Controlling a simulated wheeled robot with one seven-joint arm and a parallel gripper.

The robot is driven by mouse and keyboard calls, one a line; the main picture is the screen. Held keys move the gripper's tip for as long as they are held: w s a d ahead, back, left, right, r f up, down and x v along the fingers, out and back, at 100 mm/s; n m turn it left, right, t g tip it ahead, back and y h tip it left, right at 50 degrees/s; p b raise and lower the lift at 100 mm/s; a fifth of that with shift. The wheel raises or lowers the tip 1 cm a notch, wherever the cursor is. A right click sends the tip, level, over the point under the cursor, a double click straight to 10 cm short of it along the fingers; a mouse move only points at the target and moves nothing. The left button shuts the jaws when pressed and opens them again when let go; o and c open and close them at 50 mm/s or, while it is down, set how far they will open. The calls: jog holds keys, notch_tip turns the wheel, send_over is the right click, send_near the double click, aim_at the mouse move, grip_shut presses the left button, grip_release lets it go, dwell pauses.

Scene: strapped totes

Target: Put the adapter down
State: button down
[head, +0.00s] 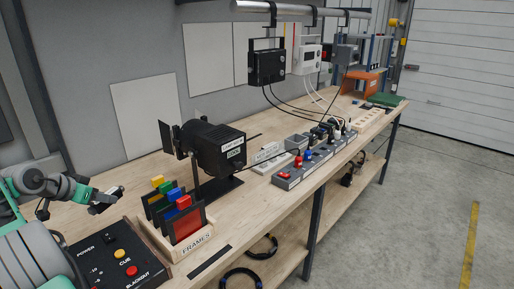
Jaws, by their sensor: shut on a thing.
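My gripper (106,199) is at the left, low over the workbench, behind the control box and left of the frames rack. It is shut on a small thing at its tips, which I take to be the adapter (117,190). The adapter looks pale and tiny, and the fingers partly cover it. I cannot tell whether it touches the bench top.
A control box (105,258) and a wooden frames rack (187,242) stand near the front edge. A black lamp (216,146) stands mid-bench, with power strips (304,167) beyond it. Bare bench (135,186) lies between my gripper and the lamp.

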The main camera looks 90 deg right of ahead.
jog(key=p, duration=0.4)
send_over(140, 211)
notch_tip(140, 211, down, 2)
notch_tip(140, 211, down, 10)
jog(key=shift+a+f+p, duration=0.1)
jog(key=shift+p, duration=0.7)
jog(key=shift+f+b, duration=0.3)
jog(key=shift+f, duration=0.05)
jog(key=c, duration=1.1)
grip_release()
jog(key=shift+r, duration=0.1)
jog(key=shift+o, duration=0.2)
